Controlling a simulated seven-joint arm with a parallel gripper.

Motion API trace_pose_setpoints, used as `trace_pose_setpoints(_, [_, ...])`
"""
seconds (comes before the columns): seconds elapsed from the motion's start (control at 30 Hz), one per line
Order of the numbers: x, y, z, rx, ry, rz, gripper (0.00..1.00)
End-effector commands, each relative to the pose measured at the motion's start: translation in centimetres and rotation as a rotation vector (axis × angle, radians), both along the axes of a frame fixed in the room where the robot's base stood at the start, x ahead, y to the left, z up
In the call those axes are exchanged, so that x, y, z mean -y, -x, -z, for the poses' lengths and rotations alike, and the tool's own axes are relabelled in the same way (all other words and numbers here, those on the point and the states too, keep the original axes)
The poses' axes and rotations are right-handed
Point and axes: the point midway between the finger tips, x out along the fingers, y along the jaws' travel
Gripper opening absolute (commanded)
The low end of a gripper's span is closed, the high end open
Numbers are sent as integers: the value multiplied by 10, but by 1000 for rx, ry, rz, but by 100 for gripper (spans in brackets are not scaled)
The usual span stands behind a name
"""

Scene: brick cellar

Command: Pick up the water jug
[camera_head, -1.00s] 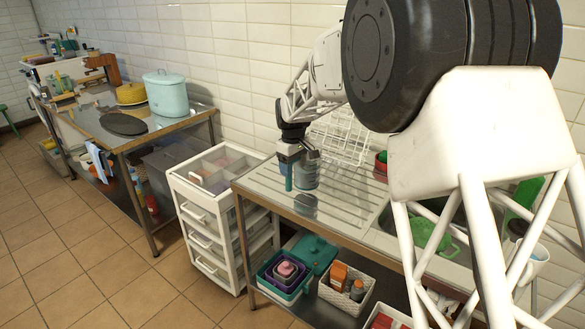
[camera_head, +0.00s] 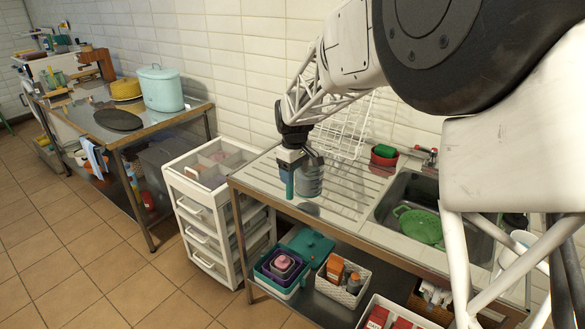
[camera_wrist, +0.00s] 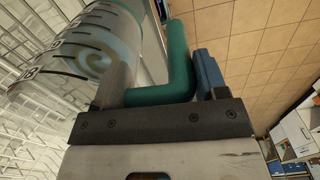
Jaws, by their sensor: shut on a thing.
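The water jug (camera_head: 309,179) is a clear, upright container with a teal handle (camera_head: 290,187). It is over the ribbed metal drainboard, left of the sink. My gripper (camera_head: 291,160) is shut on the jug's handle from above. In the wrist view, the teal handle (camera_wrist: 178,75) runs between the jaws of my gripper (camera_wrist: 160,95), and the clear jug body (camera_wrist: 95,50) with dark measuring marks is at upper left. A dark oval lies on the drainboard just below the jug, with a small gap that suggests the jug is lifted slightly.
A white wire rack (camera_head: 343,125) stands behind the jug by the wall. The sink (camera_head: 410,190) with a green colander (camera_head: 420,226) is to the right. A white drawer cart (camera_head: 205,200) adjoins the counter at left. The drainboard's front is clear.

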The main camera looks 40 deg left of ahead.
Motion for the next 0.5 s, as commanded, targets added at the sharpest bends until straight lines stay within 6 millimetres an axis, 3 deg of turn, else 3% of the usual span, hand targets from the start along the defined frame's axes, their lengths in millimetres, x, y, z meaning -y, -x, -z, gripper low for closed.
trace_pose_setpoints(0.5, [30, 28, -6, 2, -3, 0, 19])
